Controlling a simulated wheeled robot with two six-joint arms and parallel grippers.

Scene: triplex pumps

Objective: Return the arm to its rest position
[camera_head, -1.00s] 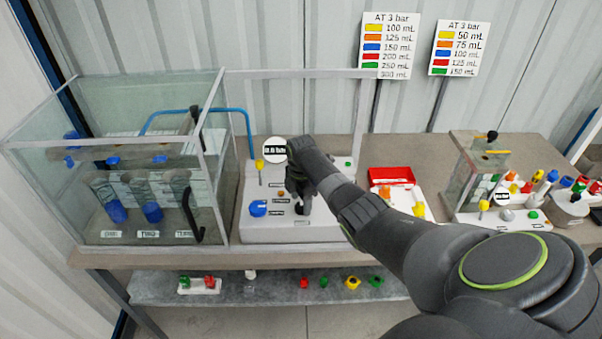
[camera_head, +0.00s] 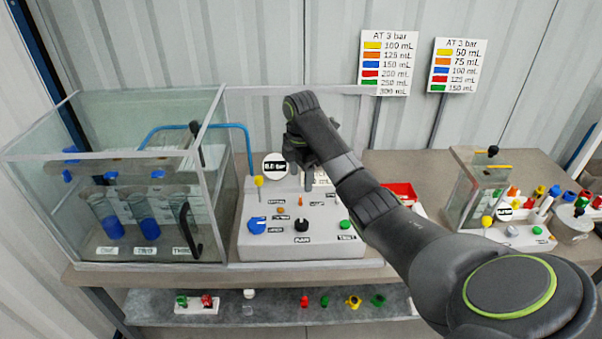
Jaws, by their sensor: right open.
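My right arm reaches in from the lower right, with its wrist raised over the back of the white control panel (camera_head: 265,250). My right gripper (camera_head: 309,180) points down behind the panel's middle, partly hidden by its own wrist. It is open, and I see nothing held in it. The panel's black knob (camera_head: 301,225), blue knob (camera_head: 257,226) and green button (camera_head: 345,224) are in clear view, apart from the gripper. A round gauge (camera_head: 275,166) stands at the panel's back, left of the gripper. My left gripper is not in view.
A glass tank (camera_head: 60,215) with blue-filled cylinders stands at the left. A smaller pump station (camera_head: 520,235) stands at the right. Several coloured parts lie on the lower shelf (camera_head: 230,310). Two signs (camera_head: 388,62) hang behind.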

